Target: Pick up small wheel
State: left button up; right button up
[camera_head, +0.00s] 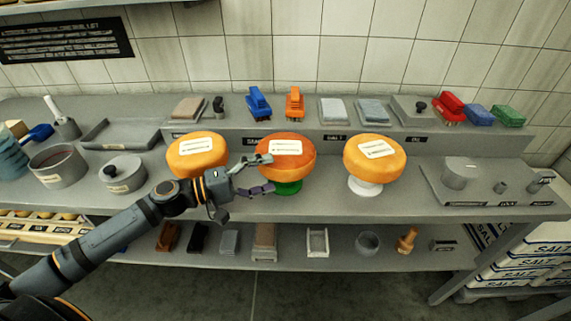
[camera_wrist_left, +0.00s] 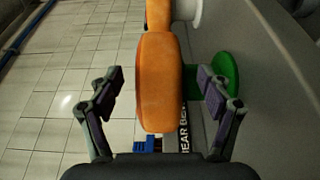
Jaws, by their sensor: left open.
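Three orange cheese wheels with white labels stand in a row on the grey counter. The left wheel (camera_head: 190,163), the darker middle wheel (camera_head: 297,152) and the right wheel (camera_head: 385,164) look close in size; I cannot tell which is the small one. The middle wheel sits on a green stand (camera_head: 289,187), the right on a white stand (camera_head: 365,187). My left gripper (camera_head: 269,174) is open at the middle wheel's near left side. In the left wrist view the middle wheel (camera_wrist_left: 158,85) shows edge-on between the spread fingers (camera_wrist_left: 168,95), with the green stand (camera_wrist_left: 228,72) by one finger.
A raised ledge behind the wheels holds a blue brush (camera_head: 258,103), an orange brush (camera_head: 295,103) and flat blocks. A lidded pot (camera_head: 124,178) stands left, a grey tray (camera_head: 468,180) right. The lower shelf (camera_head: 330,258) holds several small items.

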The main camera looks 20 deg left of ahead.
aim_at(286, 169)
pick_arm(q)
jog(key=shift+d+b, duration=0.15)
jog(key=shift+b, duration=0.2)
jog(key=b+x, duration=0.1)
jog(key=x, duration=0.2)
jog(key=shift+w+d+r, duration=0.1)
jog(key=shift+w+r, duration=0.05)
jog(key=shift+r, duration=0.05)
jog(key=shift+x, duration=0.85)
jog(key=shift+f, duration=0.15)
jog(key=shift+c, duration=0.2)
grip_shut()
